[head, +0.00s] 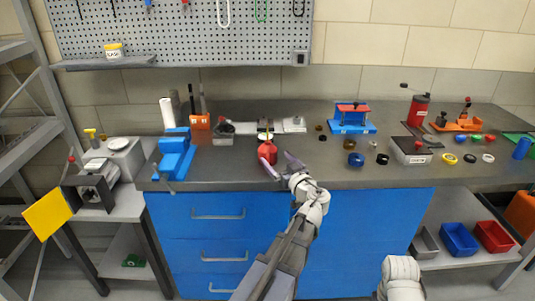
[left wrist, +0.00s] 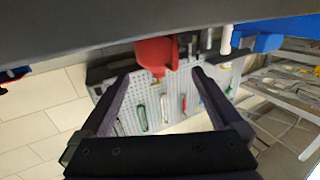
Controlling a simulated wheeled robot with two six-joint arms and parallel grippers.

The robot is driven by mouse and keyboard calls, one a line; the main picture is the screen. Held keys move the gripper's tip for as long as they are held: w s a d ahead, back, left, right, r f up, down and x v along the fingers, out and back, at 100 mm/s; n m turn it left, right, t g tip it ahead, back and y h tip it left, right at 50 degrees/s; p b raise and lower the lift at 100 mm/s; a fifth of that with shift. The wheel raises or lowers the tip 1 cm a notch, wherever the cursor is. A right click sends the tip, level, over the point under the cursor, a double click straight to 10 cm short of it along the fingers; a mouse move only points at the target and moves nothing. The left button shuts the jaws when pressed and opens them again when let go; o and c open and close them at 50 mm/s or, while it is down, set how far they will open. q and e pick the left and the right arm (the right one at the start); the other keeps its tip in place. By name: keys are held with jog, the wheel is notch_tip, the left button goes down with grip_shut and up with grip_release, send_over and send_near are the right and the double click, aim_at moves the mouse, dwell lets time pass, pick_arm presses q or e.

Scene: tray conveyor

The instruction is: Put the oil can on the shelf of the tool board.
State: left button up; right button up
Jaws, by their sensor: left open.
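The red oil can (head: 267,158), with a yellow tip, stands on the dark workbench near its front edge. My left gripper (head: 277,157) is open at the can, with its fingers spread around or just before it. In the left wrist view, the picture is turned over and the can (left wrist: 157,54) shows between and beyond the open fingers (left wrist: 162,75); I cannot tell whether they touch it. The pegboard tool board (head: 180,30) hangs on the wall, with a grey shelf (head: 105,63) at its lower left.
A yellow-banded tin (head: 113,50) stands on the shelf, with room on both sides. A blue vise (head: 175,152) and an orange holder (head: 200,128) stand left of the can. A white-and-grey tool (head: 294,125) lies behind it. A grey box (head: 410,150) is farther right.

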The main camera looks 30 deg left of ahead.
aim_at(272, 154)
pick_arm(q)
jog(key=shift+f+x, duration=0.15)
jog(key=shift+x, duration=1.55)
jog(key=shift+f+x, duration=0.2)
jog(key=shift+x, duration=1.45)
jog(key=shift+w+d, duration=0.1)
jog(key=shift+d, duration=0.05)
grip_shut()
notch_tip(272, 154, up, 10)
jog(key=p, duration=0.9)
jog(key=shift+r+p, duration=0.2)
jog(key=shift+p, duration=0.2)
